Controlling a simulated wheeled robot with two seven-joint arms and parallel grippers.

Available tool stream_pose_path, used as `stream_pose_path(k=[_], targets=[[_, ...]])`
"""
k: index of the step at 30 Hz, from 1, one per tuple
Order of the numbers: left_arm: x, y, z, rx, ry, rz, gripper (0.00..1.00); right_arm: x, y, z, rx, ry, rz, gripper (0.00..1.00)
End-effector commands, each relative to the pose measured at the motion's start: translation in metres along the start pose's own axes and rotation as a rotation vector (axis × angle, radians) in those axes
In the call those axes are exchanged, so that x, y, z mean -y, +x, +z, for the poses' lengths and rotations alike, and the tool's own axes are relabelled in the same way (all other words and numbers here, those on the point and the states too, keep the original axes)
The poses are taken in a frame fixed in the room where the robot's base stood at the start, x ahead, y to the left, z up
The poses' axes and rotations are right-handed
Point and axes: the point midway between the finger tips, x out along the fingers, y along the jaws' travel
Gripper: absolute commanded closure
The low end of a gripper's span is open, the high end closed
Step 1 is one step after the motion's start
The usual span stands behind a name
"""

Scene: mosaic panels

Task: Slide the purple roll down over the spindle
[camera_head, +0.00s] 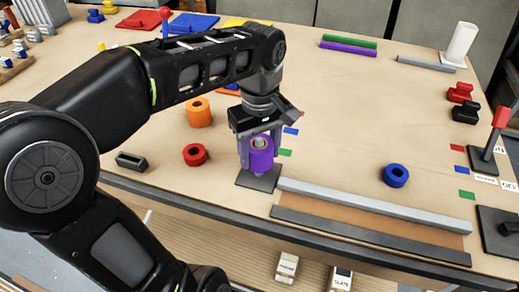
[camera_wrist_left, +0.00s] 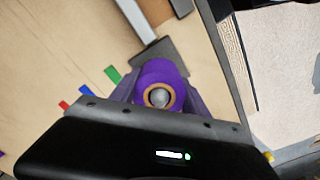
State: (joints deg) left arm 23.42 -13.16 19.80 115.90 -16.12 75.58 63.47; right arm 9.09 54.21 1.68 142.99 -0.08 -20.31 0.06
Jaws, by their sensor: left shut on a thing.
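The purple roll (camera_head: 261,158) is held by my left gripper (camera_head: 260,148) near the table's front edge. The gripper is shut on it, with one finger on each side. In the left wrist view the purple roll (camera_wrist_left: 161,85) sits between the fingers of the left gripper (camera_wrist_left: 160,98). The grey rounded top of the spindle (camera_wrist_left: 159,97) shows inside the roll's hole, so the roll is around the spindle. The spindle's dark square base (camera_head: 258,178) lies below the roll. How far down the roll sits is hard to tell. My right gripper is out of view.
An orange roll (camera_head: 199,112) and a red roll (camera_head: 195,154) stand to the left. A blue roll (camera_head: 395,175) stands to the right. A long grey bar (camera_head: 375,204) runs along the front edge beside the base. The table's middle right is mostly clear.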

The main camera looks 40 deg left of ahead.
Motion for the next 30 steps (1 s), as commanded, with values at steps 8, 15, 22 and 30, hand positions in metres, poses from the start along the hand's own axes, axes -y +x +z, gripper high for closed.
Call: stream_pose_path(k=[8, 15, 22, 30], targets=[[0.000, 0.008, 0.000, 0.000, 0.000, 0.000, 0.91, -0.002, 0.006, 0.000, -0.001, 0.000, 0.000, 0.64], [0.000, 0.014, 0.000, 0.000, 0.000, -0.001, 0.91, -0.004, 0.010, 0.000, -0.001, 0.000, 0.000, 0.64], [0.000, 0.020, 0.000, 0.000, 0.000, -0.001, 0.91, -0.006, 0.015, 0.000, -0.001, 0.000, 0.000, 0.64], [0.000, 0.027, 0.000, 0.000, 0.000, -0.001, 0.91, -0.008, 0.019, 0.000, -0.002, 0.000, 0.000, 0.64]])
